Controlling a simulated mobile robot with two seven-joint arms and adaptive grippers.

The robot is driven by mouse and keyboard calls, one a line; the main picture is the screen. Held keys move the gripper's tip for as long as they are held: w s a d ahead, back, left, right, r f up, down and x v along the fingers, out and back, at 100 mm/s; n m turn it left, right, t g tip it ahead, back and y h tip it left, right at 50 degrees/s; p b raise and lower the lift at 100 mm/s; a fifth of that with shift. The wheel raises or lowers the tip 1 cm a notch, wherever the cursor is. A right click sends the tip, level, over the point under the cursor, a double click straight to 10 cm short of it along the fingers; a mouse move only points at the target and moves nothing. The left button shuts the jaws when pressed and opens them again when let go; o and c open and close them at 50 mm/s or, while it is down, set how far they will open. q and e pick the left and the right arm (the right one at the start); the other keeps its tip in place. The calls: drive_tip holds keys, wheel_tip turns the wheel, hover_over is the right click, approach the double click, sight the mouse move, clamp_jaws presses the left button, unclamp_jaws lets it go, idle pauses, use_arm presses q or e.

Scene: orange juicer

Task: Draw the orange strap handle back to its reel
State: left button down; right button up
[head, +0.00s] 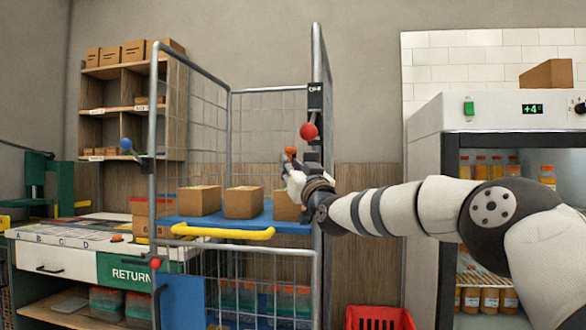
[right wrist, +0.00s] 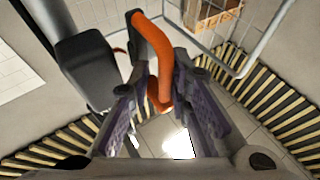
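The orange strap handle (right wrist: 163,65) is a curved bar in the right wrist view, lying between the two fingers of my right gripper (right wrist: 158,85). The fingers stand close on either side of it; whether both press on it is unclear. In the head view only a small orange piece of the handle (head: 290,152) shows above my right gripper (head: 292,172), by the cage's right post. A dark box (right wrist: 85,70), possibly the reel, sits beside the handle on the grey post. No strap run is clearly visible. My left gripper is out of view.
The wire roll cage (head: 154,110) holds cardboard boxes (head: 243,202) on a blue shelf with a yellow front bar (head: 222,233). A red ball (head: 308,131) is near my gripper. A fridge (head: 425,180) and a red crate (head: 380,318) stand right; a returns counter (head: 60,262) stands left.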

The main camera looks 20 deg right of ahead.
drive_tip(key=v, duration=1.2)
